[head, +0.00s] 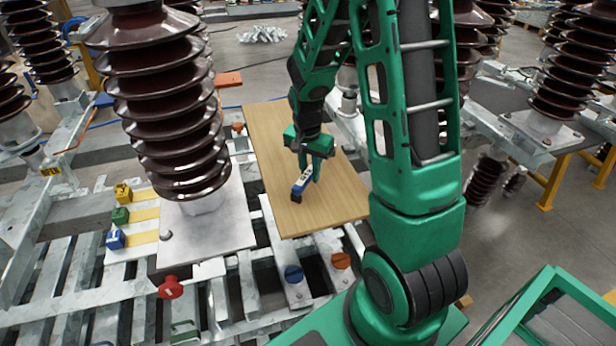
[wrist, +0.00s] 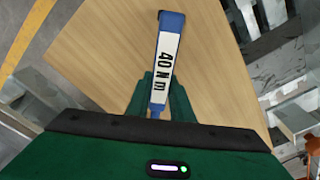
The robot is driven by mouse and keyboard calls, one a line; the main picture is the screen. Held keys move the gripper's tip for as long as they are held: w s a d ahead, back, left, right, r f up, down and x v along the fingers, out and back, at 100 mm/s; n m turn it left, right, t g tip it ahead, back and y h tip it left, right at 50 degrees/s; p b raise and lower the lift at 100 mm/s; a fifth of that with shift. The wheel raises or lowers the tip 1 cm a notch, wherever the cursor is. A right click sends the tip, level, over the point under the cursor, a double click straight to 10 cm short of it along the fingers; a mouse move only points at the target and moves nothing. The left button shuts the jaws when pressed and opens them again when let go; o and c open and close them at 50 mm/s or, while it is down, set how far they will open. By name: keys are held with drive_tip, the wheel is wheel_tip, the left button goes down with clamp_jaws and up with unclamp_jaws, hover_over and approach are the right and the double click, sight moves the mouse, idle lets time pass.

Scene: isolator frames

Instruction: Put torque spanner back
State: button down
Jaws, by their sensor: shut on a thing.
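The torque spanner (head: 301,184) has a blue and white body and a dark end, and it is at the wooden board in the head view. In the wrist view the spanner (wrist: 166,62) shows a white label reading "40 N m" and a blue end pointing away from me. My gripper (head: 309,172) is shut on the spanner, its green fingers (wrist: 160,98) on either side of it. The spanner's lower part is hidden by my gripper in the wrist view. I cannot tell whether the spanner touches the board.
The wooden board (head: 270,135) is otherwise bare. A tall brown ribbed insulator (head: 165,100) stands left of it. Yellow, green and blue padlock-like blocks (head: 120,215) sit further left. A red knob (head: 171,288), a blue knob (head: 293,274) and an orange knob (head: 341,261) are in front.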

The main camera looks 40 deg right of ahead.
drive_tip(key=shift+f, duration=0.8)
drive_tip(key=c, duration=1.6)
unclamp_jaws()
drive_tip(key=shift+f, duration=0.1)
drive_tip(key=shift+o, duration=0.2)
drive_tip(key=r, duration=0.8)
drive_tip(key=a+r, duration=0.1)
drive_tip(key=r, duration=0.3)
drive_tip(key=shift+s+r, duration=0.1)
drive_tip(key=shift+s, duration=0.2)
drive_tip(key=s+r+n, duration=0.3)
drive_tip(key=s, duration=1)
drive_tip(key=s+d+r+n+y, duration=0.1)
drive_tip(key=s+r, duration=0.3)
drive_tip(key=s, duration=0.9)
drive_tip(key=shift+d+n+g, duration=0.3)
drive_tip(key=shift+n, duration=0.6)
